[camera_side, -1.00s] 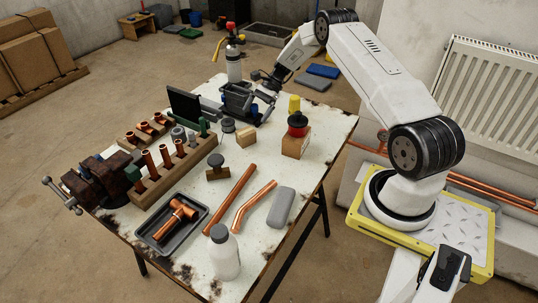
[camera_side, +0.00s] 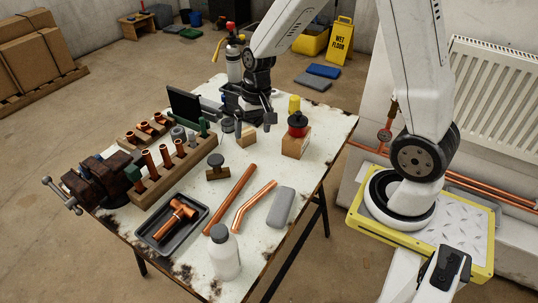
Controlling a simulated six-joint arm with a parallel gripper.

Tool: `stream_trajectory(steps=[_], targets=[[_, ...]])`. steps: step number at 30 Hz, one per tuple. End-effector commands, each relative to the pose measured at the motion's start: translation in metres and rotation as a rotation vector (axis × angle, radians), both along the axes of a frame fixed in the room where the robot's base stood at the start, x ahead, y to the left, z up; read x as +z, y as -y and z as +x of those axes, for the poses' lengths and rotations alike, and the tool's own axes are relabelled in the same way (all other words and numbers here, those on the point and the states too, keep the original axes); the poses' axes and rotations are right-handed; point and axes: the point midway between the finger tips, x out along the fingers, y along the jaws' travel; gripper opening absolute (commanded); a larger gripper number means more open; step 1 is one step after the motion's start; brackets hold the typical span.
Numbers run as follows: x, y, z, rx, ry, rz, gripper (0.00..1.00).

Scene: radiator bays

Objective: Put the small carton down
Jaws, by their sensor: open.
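A small tan box (camera_side: 248,140), which looks like the small carton, stands on the worn white table (camera_side: 310,175) toward its far side. My gripper (camera_side: 254,127) points down just over and behind it, with the fingers apart. One finger overlaps the box's upper edge in this view. I cannot tell whether it touches the box. The box appears to rest on the table. A larger brown box (camera_side: 295,147) with a red and black object (camera_side: 298,125) on top stands to the right.
A grey-capped white bottle (camera_side: 225,258), a dark tray (camera_side: 158,241) with a copper fitting, copper pipes (camera_side: 231,200) and a grey case (camera_side: 281,207) lie nearer. A wooden rack (camera_side: 170,178) with pipe stubs and a vise (camera_side: 95,180) stand left. A yellow object (camera_side: 294,104) stands behind the larger box.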

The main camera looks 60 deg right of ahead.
Motion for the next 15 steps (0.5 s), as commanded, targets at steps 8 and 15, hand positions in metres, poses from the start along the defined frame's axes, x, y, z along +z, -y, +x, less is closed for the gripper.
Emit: stream_trajectory(steps=[8,15], targets=[[0.014,-0.035,-0.056,0.34,0.138,-0.135,1.0],[0.016,-0.047,-0.082,0.5,0.206,-0.188,1.0]])
